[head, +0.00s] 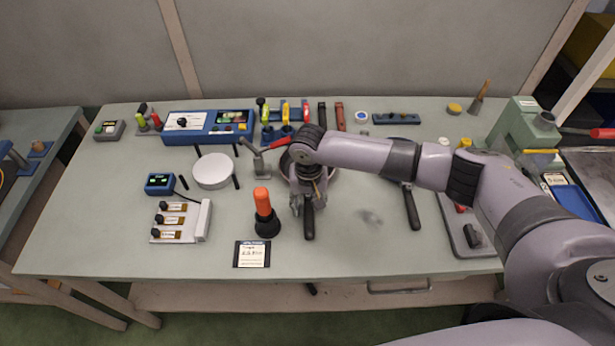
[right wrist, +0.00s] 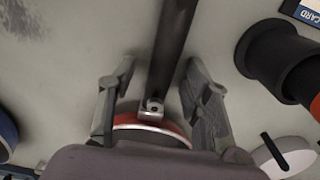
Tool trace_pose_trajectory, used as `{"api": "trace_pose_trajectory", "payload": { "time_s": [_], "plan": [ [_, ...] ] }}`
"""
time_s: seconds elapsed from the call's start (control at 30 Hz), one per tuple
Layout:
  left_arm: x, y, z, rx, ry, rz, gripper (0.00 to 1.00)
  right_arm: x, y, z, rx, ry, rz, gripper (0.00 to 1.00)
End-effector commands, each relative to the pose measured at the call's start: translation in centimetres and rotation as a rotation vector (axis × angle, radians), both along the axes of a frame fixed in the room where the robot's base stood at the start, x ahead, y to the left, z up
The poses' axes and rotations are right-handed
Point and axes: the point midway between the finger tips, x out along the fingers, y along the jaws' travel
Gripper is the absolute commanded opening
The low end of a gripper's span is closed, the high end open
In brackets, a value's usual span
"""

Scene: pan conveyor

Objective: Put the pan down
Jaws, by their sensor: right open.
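A pan with a black handle (head: 309,220) is at the middle of the table, and its body is mostly hidden under my right arm. My right gripper (head: 308,190) is above the handle's root. In the right wrist view the open fingers (right wrist: 158,95) stand on both sides of the dark handle (right wrist: 172,45), with gaps beside it. The pan's red side with a metal bracket (right wrist: 152,108) shows between them. The pan appears to rest on the table, though contact underneath is hidden. My left gripper is not in view.
An orange-handled tool in a black holder (head: 264,215) stands close left of the pan handle. A card (head: 252,254) lies in front. Another black handle (head: 411,208) lies to the right, beside a grey tray (head: 480,240). A white disc (head: 212,171) is at left.

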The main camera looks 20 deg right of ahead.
Motion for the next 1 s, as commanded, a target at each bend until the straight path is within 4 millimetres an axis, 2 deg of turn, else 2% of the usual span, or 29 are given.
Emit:
{"api": "trace_pose_trajectory", "payload": {
  "time_s": [0.23,0.87,1.0],
  "plan": [
    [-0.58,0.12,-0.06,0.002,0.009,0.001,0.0,0.0,0.01,-0.15,0.0,0.0,0.0,0.43],
    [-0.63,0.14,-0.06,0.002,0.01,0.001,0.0,0.03,-0.02,-0.09,0.0,0.0,-0.001,0.01],
    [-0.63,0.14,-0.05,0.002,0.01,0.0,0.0,0.03,-0.02,-0.09,0.0,-0.001,-0.001,0.0]
  ]
}}
